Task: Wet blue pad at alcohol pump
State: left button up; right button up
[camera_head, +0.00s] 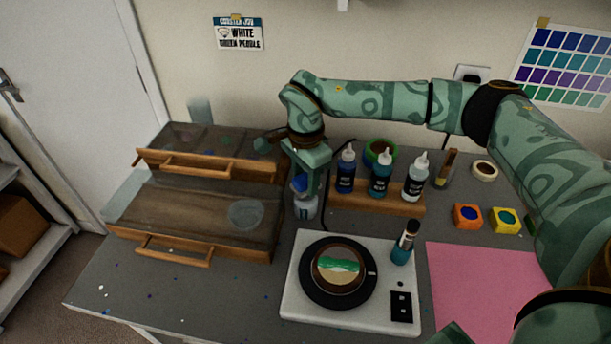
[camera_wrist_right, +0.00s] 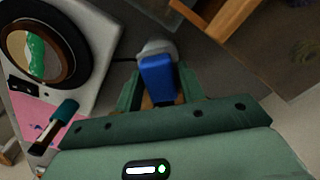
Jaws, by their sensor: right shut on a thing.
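My right gripper (camera_head: 303,181) points down beside the left end of the wooden bottle rack and is shut on a blue pad (camera_head: 299,184). In the right wrist view the blue pad (camera_wrist_right: 158,80) sits between the fingers of my right gripper (camera_wrist_right: 158,96). The pale alcohol pump (camera_head: 305,208) stands on the table directly below the pad. In the right wrist view its rounded greyish top (camera_wrist_right: 157,47) shows just past the pad, partly hidden by it. I cannot tell whether pad and pump touch. My left gripper is not in view.
A white turntable base (camera_head: 297,303) with a round green-and-white piece (camera_head: 338,266) lies in front. The rack (camera_head: 345,192) holds three bottles. A wooden drawer box (camera_head: 190,240) stands at left. A pink sheet (camera_head: 470,290) lies at right, near two small coloured blocks.

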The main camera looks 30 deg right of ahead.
aim_at(306, 177)
jog(key=shift+f, duration=0.75)
dwell(0.8)
notch_tip(306, 177, up, 7)
jog(key=p, duration=0.6)
jog(key=shift+r, duration=0.15)
dwell(0.6)
